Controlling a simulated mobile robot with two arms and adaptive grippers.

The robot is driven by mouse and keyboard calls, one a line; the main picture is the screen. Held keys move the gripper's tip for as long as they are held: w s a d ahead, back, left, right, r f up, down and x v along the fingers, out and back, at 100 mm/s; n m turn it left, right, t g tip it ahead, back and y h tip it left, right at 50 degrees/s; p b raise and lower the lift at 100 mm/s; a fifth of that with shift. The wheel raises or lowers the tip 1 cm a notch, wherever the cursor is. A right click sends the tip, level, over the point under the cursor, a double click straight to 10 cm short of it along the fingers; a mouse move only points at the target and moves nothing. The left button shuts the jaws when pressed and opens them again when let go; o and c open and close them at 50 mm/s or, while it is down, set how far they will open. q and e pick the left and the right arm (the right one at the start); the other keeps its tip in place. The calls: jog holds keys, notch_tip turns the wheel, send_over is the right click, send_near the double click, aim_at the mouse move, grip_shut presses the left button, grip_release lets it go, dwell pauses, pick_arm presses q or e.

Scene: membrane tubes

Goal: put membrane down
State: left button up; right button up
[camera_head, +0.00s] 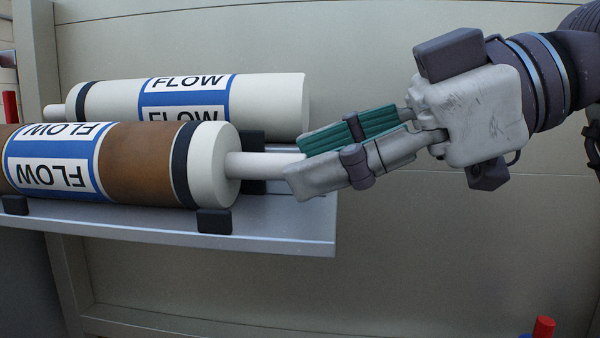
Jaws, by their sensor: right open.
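A brown membrane tube (140,165) with a white end cap, a black ring and a blue-and-white FLOW label lies on its side at the left. A white membrane tube (270,100) with a similar label lies behind it. Both rest along a grey shelf (290,230). My right gripper (297,167) comes in from the right and is open. Its fingertips are at the free end of the brown tube's thin white end pipe (260,166). Whether they touch the pipe is hard to tell. My left gripper is not in view.
Small black support blocks (214,221) stand on the shelf beside the brown tube. The shelf ends below my right gripper. A plain beige wall (450,240) is behind. A red cylinder (544,326) shows at the bottom right, and another red piece (11,106) at the far left.

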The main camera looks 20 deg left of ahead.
jog(key=b+v, duration=0.2)
jog(key=v, duration=0.8)
jog(key=shift+s+f, duration=0.1)
jog(key=shift+f, duration=0.05)
